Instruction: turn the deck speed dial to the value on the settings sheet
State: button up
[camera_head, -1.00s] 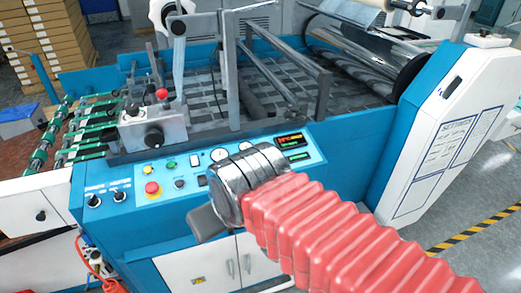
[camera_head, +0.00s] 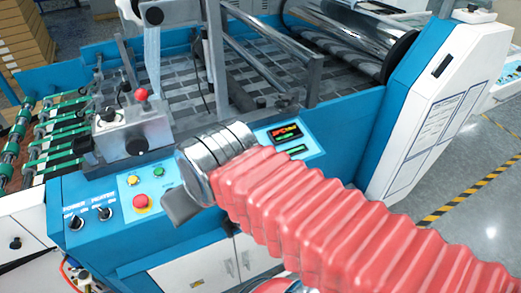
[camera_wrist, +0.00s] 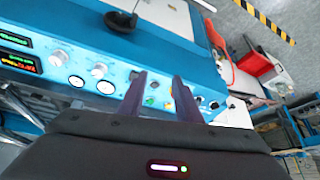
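The blue control panel (camera_head: 110,190) slopes along the machine's front. Two black dials (camera_head: 76,222) (camera_head: 104,213) sit at its left end; their labels are too small to read surely. In the wrist view, two pale knobs (camera_wrist: 60,57) (camera_wrist: 98,70) sit near the gauges. I cannot tell which is the deck speed dial. The settings sheet (camera_head: 437,120) is on the white side cover; its writing is unreadable. My gripper (camera_wrist: 159,80) is open and empty, its two dark fingers apart over the panel near the buttons. In the head view my wrist hides the panel's middle.
A red stop button (camera_head: 141,202), a yellow button (camera_head: 133,180) and a green button (camera_head: 159,171) lie right of the black dials. A lit display (camera_head: 285,133) sits at the panel's right. A metal bracket with a red knob (camera_head: 141,94) rises behind the panel.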

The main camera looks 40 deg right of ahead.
jog(key=shift+o, duration=1.4)
jog(key=shift+w+d+r, duration=0.1)
jog(key=shift+o, duration=0.2)
jog(key=shift+w+d+r, duration=0.15)
jog(key=shift+w+d, duration=0.05)
jog(key=w+d+r+m+g, duration=0.1)
jog(key=w+d, duration=0.4)
jog(key=d, duration=0.8)
jog(key=w+d+r+m+g, duration=0.2)
jog(key=w+d+m+g, duration=0.2)
jog(key=d, duration=1)
jog(key=shift+w+m+g, duration=0.3)
jog(key=shift+w, duration=0.2)
notch_tip(320, 180, down, 14)
jog(key=shift+w+a+r, duration=0.1)
jog(key=c, duration=1)
